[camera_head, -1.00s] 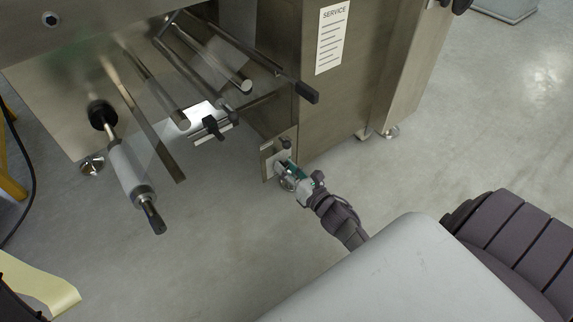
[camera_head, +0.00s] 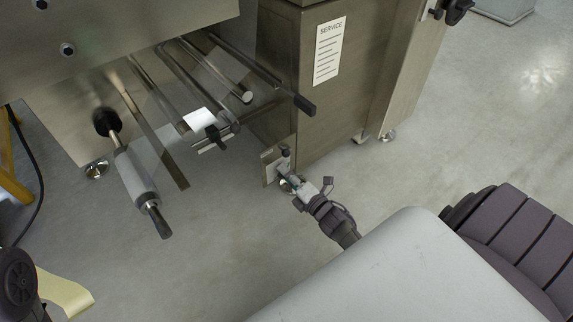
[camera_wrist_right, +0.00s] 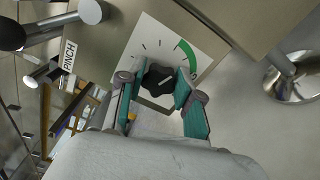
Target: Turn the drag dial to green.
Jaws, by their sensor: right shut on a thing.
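The drag dial (camera_wrist_right: 158,79) is a black lobed knob with a pale pointer line, on a white scale plate (camera_wrist_right: 142,43) with black ticks and a green arc (camera_wrist_right: 187,56) at its upper right. The pointer seems to slant toward the upper right, below the green arc; its exact reading is hard to tell. My right gripper (camera_wrist_right: 158,86) has its teal fingers on both sides of the dial, shut on it. In the head view my right gripper (camera_head: 291,184) is at the small plate low on the machine and hides the dial.
In the head view, rollers (camera_head: 135,178) and rods stick out left of the plate. A SERVICE sheet (camera_head: 329,50) is on the cabinet. Floor in front is clear.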

